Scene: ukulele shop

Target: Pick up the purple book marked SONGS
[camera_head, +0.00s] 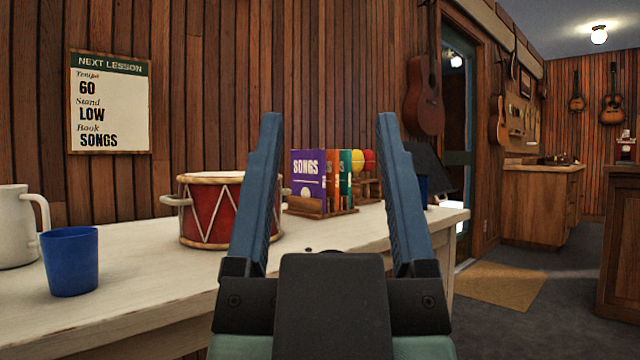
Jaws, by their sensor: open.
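The purple book marked SONGS (308,178) stands upright at the near end of a wooden rack (318,211) on the white counter. An orange book (331,180) and a green book (345,176) stand behind it in the same rack. My gripper (327,125) is open and empty in the foreground. Its two blue fingers point up and frame the books in the picture. The gripper appears nearer to the camera than the rack and apart from the books.
A red drum (212,215) stands left of the rack, partly behind my left finger. A blue cup (70,262) and a white jug (14,230) stand at the counter's left. Yellow and red round-headed items (369,161) are behind the books. The counter (150,280) is clear in front.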

